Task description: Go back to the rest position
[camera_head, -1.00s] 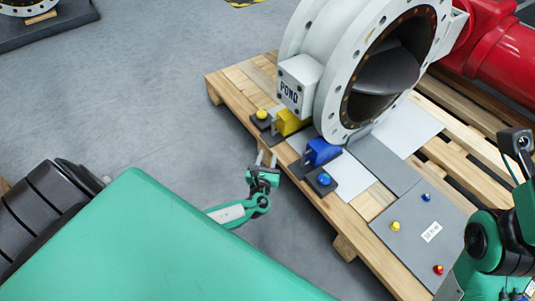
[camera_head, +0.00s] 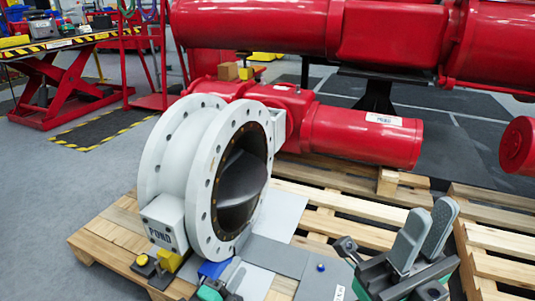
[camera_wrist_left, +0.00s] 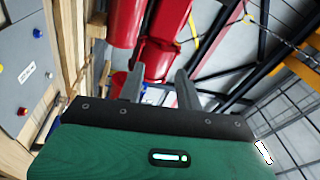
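A grey control panel (camera_wrist_left: 28,62) with coloured buttons shows in the left wrist view. Red actuator cylinders (camera_head: 355,135) lie behind the valve. A red lift table (camera_head: 62,85) stands at the far left. The floor left of the pallet is clear.

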